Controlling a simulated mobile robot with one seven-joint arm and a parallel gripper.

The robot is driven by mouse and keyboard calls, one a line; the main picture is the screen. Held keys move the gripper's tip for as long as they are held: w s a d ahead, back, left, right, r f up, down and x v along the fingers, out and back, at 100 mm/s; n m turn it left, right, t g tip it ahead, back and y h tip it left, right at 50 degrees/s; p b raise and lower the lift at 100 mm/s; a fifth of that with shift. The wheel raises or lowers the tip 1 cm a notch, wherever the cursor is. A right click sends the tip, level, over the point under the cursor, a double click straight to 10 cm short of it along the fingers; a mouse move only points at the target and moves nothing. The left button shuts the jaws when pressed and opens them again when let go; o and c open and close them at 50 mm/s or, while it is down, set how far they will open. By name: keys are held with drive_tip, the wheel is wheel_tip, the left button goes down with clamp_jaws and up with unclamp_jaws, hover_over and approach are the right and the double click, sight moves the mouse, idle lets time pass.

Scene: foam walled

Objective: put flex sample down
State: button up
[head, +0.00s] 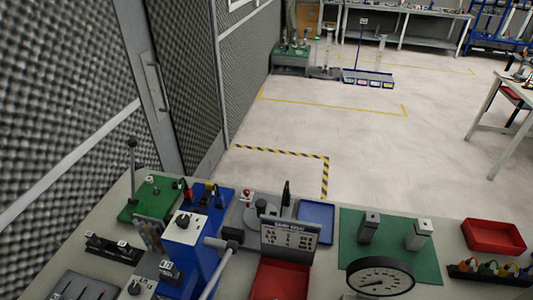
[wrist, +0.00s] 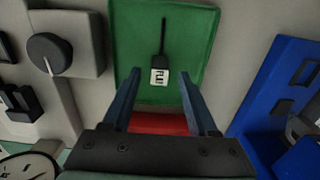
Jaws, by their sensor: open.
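My gripper (wrist: 160,76) is open in the wrist view, its two dark blue fingers apart. A thin black piece with a white, marked label (wrist: 159,77) shows on a green board or tray (wrist: 190,38), its label end between the fingertips in the picture. It looks like the flex sample, but I cannot be sure. The fingers do not visibly touch it; its height above the green surface is hard to judge. A red surface (wrist: 160,123) shows between the finger bases. My gripper is not seen in the head view.
In the wrist view, a grey box with a black knob (wrist: 50,54) is at left and a blue fixture (wrist: 282,85) at right. The head view shows a crowded bench with a dial gauge (head: 381,277), a blue tray (head: 315,222) and a red tray (head: 493,237).

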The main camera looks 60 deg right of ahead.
wheel_tip(320, 180, up, 10)
idle(0.3)
drive_tip(key=shift+f, duration=0.1)
idle(0.4)
